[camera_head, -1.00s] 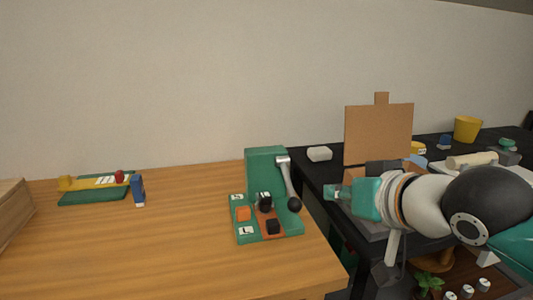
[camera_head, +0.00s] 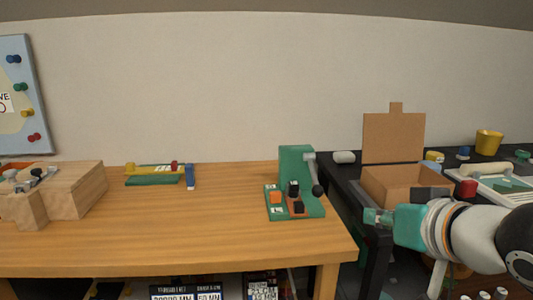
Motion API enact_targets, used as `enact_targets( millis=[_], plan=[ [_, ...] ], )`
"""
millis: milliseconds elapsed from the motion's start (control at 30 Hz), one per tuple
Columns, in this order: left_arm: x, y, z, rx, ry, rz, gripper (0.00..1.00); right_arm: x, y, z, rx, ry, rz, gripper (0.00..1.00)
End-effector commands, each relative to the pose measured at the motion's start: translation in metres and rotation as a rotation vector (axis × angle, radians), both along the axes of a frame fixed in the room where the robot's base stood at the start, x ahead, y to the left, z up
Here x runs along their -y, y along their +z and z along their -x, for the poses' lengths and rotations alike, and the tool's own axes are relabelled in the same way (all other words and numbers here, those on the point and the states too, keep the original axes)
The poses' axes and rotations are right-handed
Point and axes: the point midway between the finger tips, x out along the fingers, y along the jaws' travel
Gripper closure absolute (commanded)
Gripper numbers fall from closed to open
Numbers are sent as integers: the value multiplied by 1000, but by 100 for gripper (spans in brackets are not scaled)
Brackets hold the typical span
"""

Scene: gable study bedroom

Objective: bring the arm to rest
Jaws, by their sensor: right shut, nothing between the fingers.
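My right gripper (camera_head: 378,217) shows at the lower right, at the end of my right arm, which comes in from the right edge. My left gripper does not show.
The wooden table (camera_head: 225,225) has a clear middle. A green and yellow stand (camera_head: 152,181) and a wooden block with metal parts (camera_head: 75,195) are on its left. A yellow cup (camera_head: 488,142) and a white block (camera_head: 344,157) are on the black table. A pinboard (camera_head: 20,95) is at far left.

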Motion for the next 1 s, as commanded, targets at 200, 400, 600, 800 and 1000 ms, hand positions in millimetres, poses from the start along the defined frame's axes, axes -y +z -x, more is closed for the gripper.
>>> enact_targets(
  millis=[200, 400, 600, 800, 1000],
  plan=[
    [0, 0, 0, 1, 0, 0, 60, 11, -41, -24, -93, -42, 28, 100],
    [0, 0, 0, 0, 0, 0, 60, 13, -97, -42, -213, -57, 62, 100],
    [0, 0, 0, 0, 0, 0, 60, 14, -182, -51, -393, -68, 83, 100],
    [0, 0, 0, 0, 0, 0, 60, 9, -321, -34, -673, -60, 64, 100],
    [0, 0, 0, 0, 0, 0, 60, -7, -459, 29, -950, -34, -14, 100]
  ],
)
